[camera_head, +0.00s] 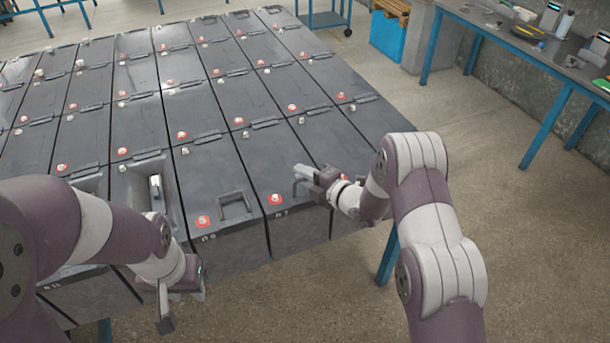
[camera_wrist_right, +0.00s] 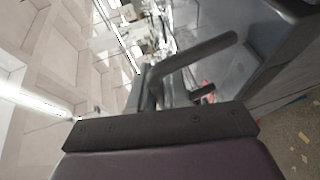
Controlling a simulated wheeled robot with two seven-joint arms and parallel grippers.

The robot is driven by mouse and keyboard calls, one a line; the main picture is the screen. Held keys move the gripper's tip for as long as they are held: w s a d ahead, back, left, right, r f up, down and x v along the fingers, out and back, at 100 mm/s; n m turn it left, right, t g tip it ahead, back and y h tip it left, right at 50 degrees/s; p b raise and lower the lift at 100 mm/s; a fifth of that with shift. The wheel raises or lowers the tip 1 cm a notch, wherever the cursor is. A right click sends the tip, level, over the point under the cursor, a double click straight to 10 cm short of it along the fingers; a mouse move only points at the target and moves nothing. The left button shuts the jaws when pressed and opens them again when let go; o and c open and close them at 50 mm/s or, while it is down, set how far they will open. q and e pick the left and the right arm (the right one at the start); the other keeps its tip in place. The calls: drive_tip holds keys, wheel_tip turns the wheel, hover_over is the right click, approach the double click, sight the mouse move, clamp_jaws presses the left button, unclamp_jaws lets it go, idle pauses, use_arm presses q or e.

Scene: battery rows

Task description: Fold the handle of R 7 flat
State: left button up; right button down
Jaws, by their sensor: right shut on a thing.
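The battery R 7 (camera_head: 250,160) is a dark grey block in the table's front row, with its label and a red-ringed terminal (camera_head: 275,199) at its front edge. My right gripper (camera_head: 303,181) is at its front right part, shut on the handle of R 7. The gripper hides most of the handle in the head view, so its exact angle is unclear. In the right wrist view a dark grey bar (camera_wrist_right: 195,58) slants up beyond the palm; I cannot tell whether it is the handle or a finger. My left gripper (camera_head: 180,298) hangs before the table's front edge, apart from the batteries.
R 8 (camera_head: 205,170) stands left of R 7, its handle (camera_head: 234,206) near its front. Further left, another battery has a raised light handle (camera_head: 155,187). Rows of batteries cover the blue-legged table. Open floor (camera_head: 535,240) lies to the right, before a workbench (camera_head: 500,50).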

drive_tip(key=shift+w+a+g, duration=0.1)
drive_tip(key=shift+w+g, duration=0.25)
drive_tip(key=shift+g, duration=0.15)
drive_tip(key=shift+w+a+m+g+h+p, duration=0.1)
drive_tip(key=shift+w+m+g+h+p, duration=0.2)
drive_tip(key=shift+m+g+h+p, duration=0.4)
drive_tip(key=p, duration=0.2)
drive_tip(key=w+g+h+p, duration=0.1)
drive_tip(key=p, duration=0.1)
drive_tip(key=shift+a+f+g, duration=0.2)
drive_tip(key=shift+g, duration=0.1)
drive_tip(key=shift+w+f+g+p, duration=0.2)
drive_tip(key=shift+f+g+p, duration=0.25)
drive_tip(key=shift+p, duration=0.25)
drive_tip(key=c, duration=1.2)
unclamp_jaws()
drive_tip(key=shift+s+d+r, duration=0.1)
drive_tip(key=shift+d+r, duration=0.05)
drive_tip(key=b+v, duration=0.3)
drive_tip(key=v, duration=0.9)
drive_tip(key=shift+s+r, duration=0.1)
drive_tip(key=shift+r, duration=0.1)
